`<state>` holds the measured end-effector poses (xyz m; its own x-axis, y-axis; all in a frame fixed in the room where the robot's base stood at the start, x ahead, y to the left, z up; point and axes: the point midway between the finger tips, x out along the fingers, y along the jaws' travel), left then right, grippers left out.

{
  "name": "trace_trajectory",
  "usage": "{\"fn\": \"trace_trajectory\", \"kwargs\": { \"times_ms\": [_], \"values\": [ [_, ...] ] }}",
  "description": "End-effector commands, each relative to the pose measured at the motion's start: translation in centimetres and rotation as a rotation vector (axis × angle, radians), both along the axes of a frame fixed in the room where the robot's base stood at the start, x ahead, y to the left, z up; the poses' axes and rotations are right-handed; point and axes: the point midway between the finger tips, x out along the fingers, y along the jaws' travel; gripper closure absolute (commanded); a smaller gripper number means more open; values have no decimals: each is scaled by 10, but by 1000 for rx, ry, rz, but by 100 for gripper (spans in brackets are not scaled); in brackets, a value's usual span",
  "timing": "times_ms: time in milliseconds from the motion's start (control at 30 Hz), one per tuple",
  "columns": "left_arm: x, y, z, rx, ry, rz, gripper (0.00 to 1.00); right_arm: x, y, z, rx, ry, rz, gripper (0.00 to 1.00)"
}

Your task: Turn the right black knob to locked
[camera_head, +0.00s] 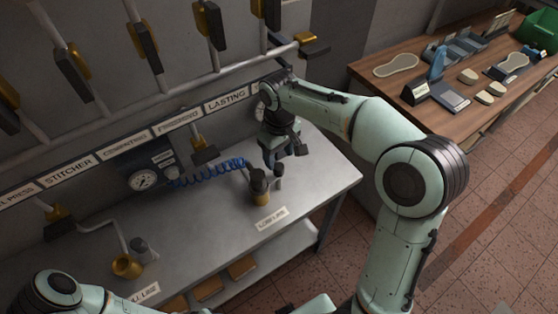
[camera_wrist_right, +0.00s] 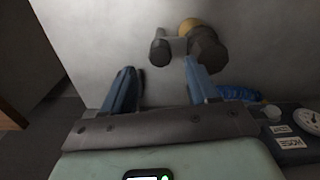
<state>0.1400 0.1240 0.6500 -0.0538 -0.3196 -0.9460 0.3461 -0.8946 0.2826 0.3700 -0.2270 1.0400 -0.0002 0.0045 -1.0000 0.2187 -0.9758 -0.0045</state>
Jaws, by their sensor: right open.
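A black knob on a brass base (camera_head: 259,187) stands on the grey bench, behind a white label. A slimmer black post (camera_head: 279,171) stands just right of it. In the right wrist view the large dark knob (camera_wrist_right: 206,48) is at upper right and the slim post (camera_wrist_right: 160,50) is at upper centre. My right gripper (camera_head: 276,160) is above the bench just behind them. Its two blue fingers (camera_wrist_right: 160,78) are apart, with nothing between them; the slim post lies beyond the gap. No locked marking is readable. My left gripper is outside the view.
A blue coiled hose (camera_head: 208,172) and a pressure gauge (camera_head: 143,180) are left of the knob. Several black-and-brass wall valves (camera_head: 211,25) hang from pipes above. A wooden table (camera_head: 390,85) with shoe parts stands at right.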

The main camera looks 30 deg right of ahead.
Motion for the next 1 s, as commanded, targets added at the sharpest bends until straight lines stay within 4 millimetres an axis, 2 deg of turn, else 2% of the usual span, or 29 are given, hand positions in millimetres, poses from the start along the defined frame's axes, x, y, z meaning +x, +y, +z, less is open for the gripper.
{"fn": "trace_trajectory", "kwargs": {
  "times_ms": [33,200,400,567,1000],
  "values": [
    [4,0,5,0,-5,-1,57,2,0,17,1,-8,0,41],
    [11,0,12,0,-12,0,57,2,0,52,1,-6,1,41],
    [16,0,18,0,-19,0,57,1,0,77,1,-4,0,41],
    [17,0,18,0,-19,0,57,0,0,83,0,-2,0,41],
    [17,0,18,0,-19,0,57,0,0,82,0,-1,0,41]
  ]
}}
